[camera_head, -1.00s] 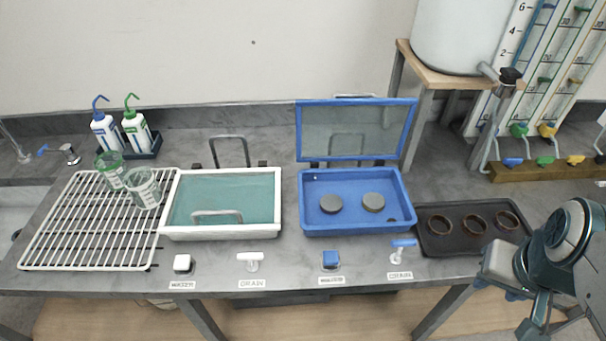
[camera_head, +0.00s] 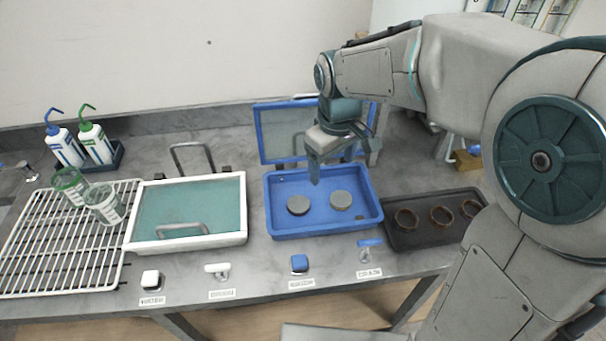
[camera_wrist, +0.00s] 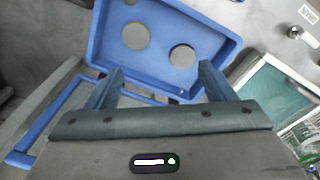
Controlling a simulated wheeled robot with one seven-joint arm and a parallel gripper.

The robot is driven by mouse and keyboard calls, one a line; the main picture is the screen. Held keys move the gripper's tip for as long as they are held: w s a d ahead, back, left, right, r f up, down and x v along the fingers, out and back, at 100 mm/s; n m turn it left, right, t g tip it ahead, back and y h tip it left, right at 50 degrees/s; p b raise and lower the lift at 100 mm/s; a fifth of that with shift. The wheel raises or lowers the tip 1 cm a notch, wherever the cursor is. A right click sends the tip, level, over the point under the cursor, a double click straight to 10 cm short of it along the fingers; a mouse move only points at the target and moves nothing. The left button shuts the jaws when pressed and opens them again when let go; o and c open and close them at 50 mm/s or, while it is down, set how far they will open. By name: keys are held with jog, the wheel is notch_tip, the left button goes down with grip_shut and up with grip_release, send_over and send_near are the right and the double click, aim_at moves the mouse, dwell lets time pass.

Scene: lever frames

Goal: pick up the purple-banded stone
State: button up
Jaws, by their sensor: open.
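Two grey, round, flat stones lie in the open blue tray (camera_head: 325,230): a left one (camera_head: 298,205) and a right one (camera_head: 341,200). In the wrist view, the tray (camera_wrist: 215,28) appears turned around, with one stone (camera_wrist: 136,36) farther up and the other (camera_wrist: 183,55) nearer. I see no purple band on either stone. My gripper (camera_head: 344,163) is open and empty above the back part of the blue tray. Its two fingers point toward the tray in the wrist view (camera_wrist: 162,75), apart from both stones.
The blue tray's raised glazed lid (camera_head: 282,135) stands behind, partly hidden by my arm. A white basin with a teal cover (camera_head: 190,205) is to the left, beside a white rack (camera_head: 60,245) with cups. A black tray (camera_head: 415,238) with brown rings is at right. Small controls line the front.

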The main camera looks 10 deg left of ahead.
jog(key=w+a+f+n, duration=0.2)
jog(key=w+a+n, duration=0.1)
jog(key=a, duration=0.3)
jog(key=p, duration=0.1)
send_over(298, 203)
jog(key=shift+g, duration=0.4)
jog(key=f, duration=0.8)
jog(key=shift+w+d+f, duration=0.15)
jog(key=shift+w+f, duration=0.1)
jog(key=shift+f, duration=0.15)
jog(key=shift+s+f+p, duration=0.15)
jog(key=shift+f+p, duration=0.35)
jog(key=shift+f, duration=0.85)
jog(key=shift+s+f+p, duration=0.1)
jog(key=shift+f+p, duration=0.35)
jog(key=shift+f, duration=0.9)
jog(key=shift+c, duration=0.3)
jog(key=c, duration=1)
